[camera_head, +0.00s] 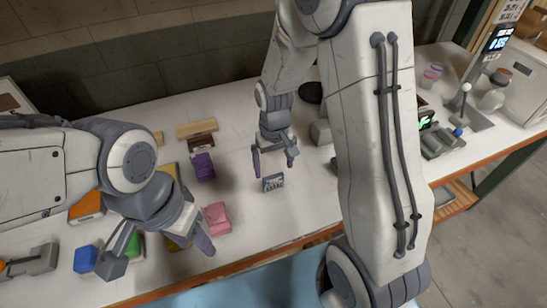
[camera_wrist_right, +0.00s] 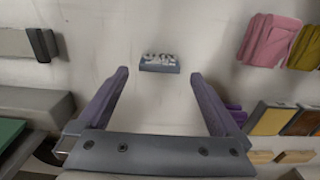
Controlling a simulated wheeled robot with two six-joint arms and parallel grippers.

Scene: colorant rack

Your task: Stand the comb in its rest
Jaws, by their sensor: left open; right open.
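My right gripper (camera_head: 274,161) is open and empty, pointing down over the middle of the table. A small blue-grey block with white marks (camera_head: 272,183) lies just in front of it. In the right wrist view this block (camera_wrist_right: 160,63) shows beyond and between the open fingers (camera_wrist_right: 160,92), apart from both. I cannot tell whether it is the comb or the rest, and I make out no other clear comb. My left gripper (camera_head: 160,247) is open at the lower left, near a pink block (camera_head: 217,218). My right arm hides part of the table.
Purple blocks (camera_head: 203,167) and a tan bar (camera_head: 197,128) lie left of the right gripper. Orange (camera_head: 87,208) and blue (camera_head: 86,259) blocks lie at the left. A grey box (camera_head: 321,133) stands right of the right gripper. Table around the marked block is clear.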

